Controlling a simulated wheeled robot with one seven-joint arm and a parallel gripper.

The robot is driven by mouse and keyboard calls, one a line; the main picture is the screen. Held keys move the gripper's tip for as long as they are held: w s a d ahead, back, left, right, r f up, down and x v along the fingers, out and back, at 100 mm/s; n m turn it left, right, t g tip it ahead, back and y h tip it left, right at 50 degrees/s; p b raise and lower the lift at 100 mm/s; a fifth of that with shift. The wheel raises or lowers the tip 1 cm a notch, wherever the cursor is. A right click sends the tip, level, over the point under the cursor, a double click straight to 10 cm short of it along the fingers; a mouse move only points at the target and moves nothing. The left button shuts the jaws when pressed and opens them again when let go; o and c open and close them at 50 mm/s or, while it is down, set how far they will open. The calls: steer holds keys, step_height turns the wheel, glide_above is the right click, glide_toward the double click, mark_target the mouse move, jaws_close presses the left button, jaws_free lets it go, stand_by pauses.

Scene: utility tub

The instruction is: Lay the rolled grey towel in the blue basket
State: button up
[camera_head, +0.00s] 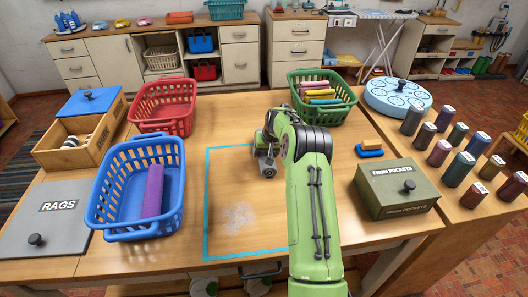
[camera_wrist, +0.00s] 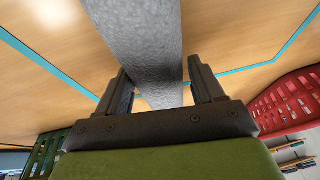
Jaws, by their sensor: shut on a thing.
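The rolled grey towel (camera_wrist: 145,45) runs lengthwise through the wrist view, between the two fingers of my gripper (camera_wrist: 163,90). My gripper is shut on it. In the head view my gripper (camera_head: 266,164) is over the taped area near the table's middle, right of the blue basket; I cannot make out the towel there. The blue basket (camera_head: 108,192) stands at the table's left front. A purple roll (camera_head: 153,190) lies in its right part, and its left part shows bare floor.
A red basket (camera_head: 163,118) stands behind the blue one. A green basket (camera_head: 335,113) with several coloured rolls stands at the back. A wooden box (camera_head: 70,148), a grey RAGS lid (camera_head: 48,240) and a FROM POCKETS box (camera_head: 395,200) flank the blue tape outline (camera_head: 207,200).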

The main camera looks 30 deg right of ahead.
steer(key=c, duration=0.4)
step_height(320, 180, up, 10)
steer(key=shift+r+p, duration=0.1)
steer(key=shift+p, duration=0.7)
steer(key=shift+r, duration=0.1)
